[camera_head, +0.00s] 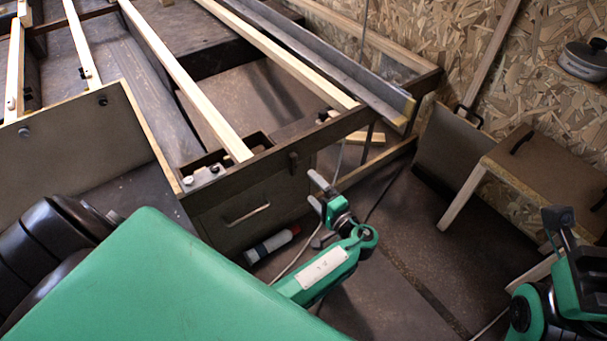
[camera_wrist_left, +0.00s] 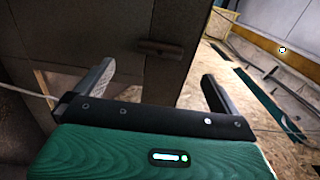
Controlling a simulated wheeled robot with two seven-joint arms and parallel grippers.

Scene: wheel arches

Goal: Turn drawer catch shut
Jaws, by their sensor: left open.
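The drawer catch (camera_head: 293,163) is a small dark bar on the bench's front rail, near the upper right of the drawer (camera_head: 225,223). It looks upright in the head view and lies crosswise in the left wrist view (camera_wrist_left: 160,48). The drawer front has a pale metal handle (camera_head: 247,214) and looks closed. My left gripper (camera_head: 311,187) is open and empty, just in front of and below the catch. In the wrist view the catch shows beyond and between its spread fingers (camera_wrist_left: 158,71), apart from them. My right gripper (camera_head: 578,212) is partly cut off at the right edge.
A bottle (camera_head: 270,245) lies on the floor below the drawer. Wooden slats (camera_head: 185,80) and a metal beam (camera_head: 320,55) cross the bench top. A small wooden table (camera_head: 545,175) stands at right. The floor between is mostly clear, with a thin cable.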

